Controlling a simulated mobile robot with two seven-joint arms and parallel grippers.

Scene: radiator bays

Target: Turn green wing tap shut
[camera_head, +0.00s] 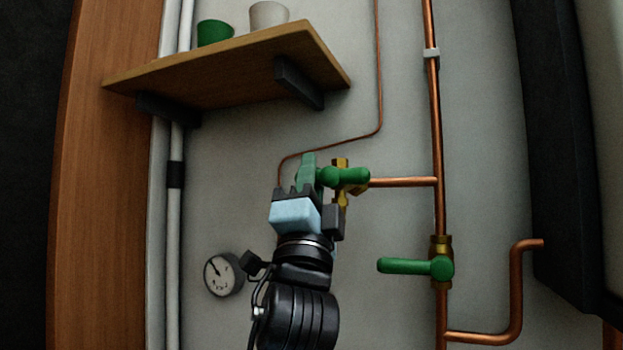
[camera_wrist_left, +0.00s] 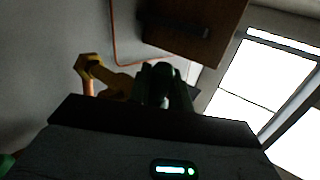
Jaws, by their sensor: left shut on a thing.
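The green wing tap (camera_head: 345,178) sits on a brass valve body (camera_head: 341,197) at the left end of a short copper branch pipe. Its wings spread to the left and right in the head view. My left gripper (camera_head: 300,190) comes up from below and is shut on the left wing; the gripped part is partly hidden by the jaws. In the left wrist view the tap shows as a dark green shape (camera_wrist_left: 162,85) just beyond the gripper, with the brass body (camera_wrist_left: 100,74) to its left. My right gripper is not in view.
A second green tap, with a lever (camera_head: 408,266), sits lower right on the upright copper pipe (camera_head: 435,120). A wooden shelf (camera_head: 220,75) with a green pot (camera_head: 214,33) and a pale pot (camera_head: 268,14) is above left. A round gauge (camera_head: 222,275) is lower left.

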